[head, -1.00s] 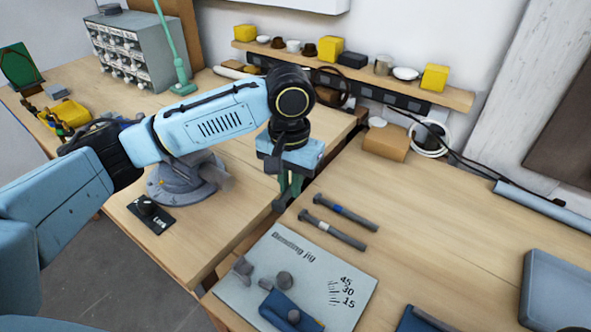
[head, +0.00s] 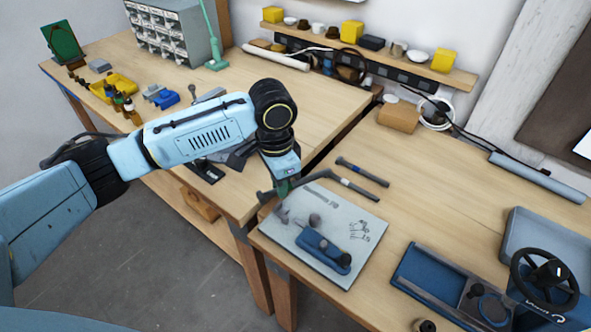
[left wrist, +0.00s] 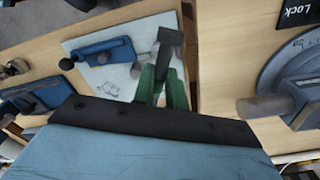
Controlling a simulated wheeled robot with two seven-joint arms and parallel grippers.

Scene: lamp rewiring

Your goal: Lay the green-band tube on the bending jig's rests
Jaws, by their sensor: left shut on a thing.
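My left gripper (head: 284,187) is shut on a dark grey tube (head: 314,178) above the far-left edge of the jig board. The left wrist view shows the tube (left wrist: 171,47) between the green fingers (left wrist: 163,88); no green band can be made out. The bending jig (head: 343,212) is a pale board with an angle scale, a blue block (head: 322,246) and grey posts (head: 314,219). The tube appears apart from the posts, but its height over them is hard to judge. My right gripper is out of view.
Two more tubes, one blue-banded (head: 362,172) and one white-banded (head: 354,188), lie just beyond the jig. A blue tray (head: 425,262) and a black handwheel (head: 545,275) stand at right. A gap separates the two benches.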

